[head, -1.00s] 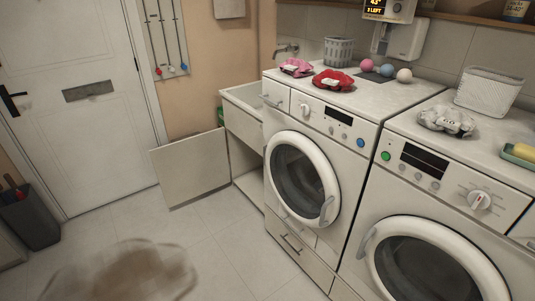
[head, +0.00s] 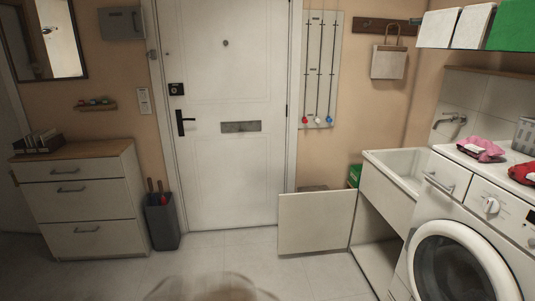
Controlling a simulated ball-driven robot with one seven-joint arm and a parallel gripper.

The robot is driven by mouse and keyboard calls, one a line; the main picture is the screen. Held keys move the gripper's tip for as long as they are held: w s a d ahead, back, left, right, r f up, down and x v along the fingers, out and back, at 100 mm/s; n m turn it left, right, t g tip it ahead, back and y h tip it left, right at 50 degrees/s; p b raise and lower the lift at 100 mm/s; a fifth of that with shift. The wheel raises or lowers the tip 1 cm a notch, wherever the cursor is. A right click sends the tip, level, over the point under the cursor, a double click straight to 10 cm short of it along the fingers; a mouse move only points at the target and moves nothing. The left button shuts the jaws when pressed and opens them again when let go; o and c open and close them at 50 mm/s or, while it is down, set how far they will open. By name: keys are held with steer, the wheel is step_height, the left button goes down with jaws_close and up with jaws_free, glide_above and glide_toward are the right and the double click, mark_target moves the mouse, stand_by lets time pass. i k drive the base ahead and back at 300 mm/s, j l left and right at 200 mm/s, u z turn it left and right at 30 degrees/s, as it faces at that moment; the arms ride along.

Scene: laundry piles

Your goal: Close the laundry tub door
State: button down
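The laundry tub (head: 394,165) stands at the right against the wall, left of the washing machine. Its lower cabinet is open. The tub door (head: 316,222) is a flat pale panel swung out to the left, roughly facing me, in front of the entrance door's right side. The inside of the cabinet (head: 384,262) shows to the right of the panel and looks empty where visible. My gripper is not in the head view.
A white washing machine (head: 437,208) stands right of the tub. A blurred pale shape (head: 212,288) is at the bottom centre. A grey umbrella bin (head: 163,226) and a drawer chest (head: 82,205) stand at left. The floor (head: 205,260) before the entrance door (head: 228,90) is clear.

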mark_target(317, 221)
steer(key=i+j+u, duration=0.3)
steer(key=i, duration=0.6)
steer(key=i+u, duration=0.25)
steer(key=i, duration=2.6)
steer(key=i+z, duration=0.2)
steer(key=i, duration=0.35)
steer(key=i+j+z, duration=0.2)
steer(key=i, duration=0.35)
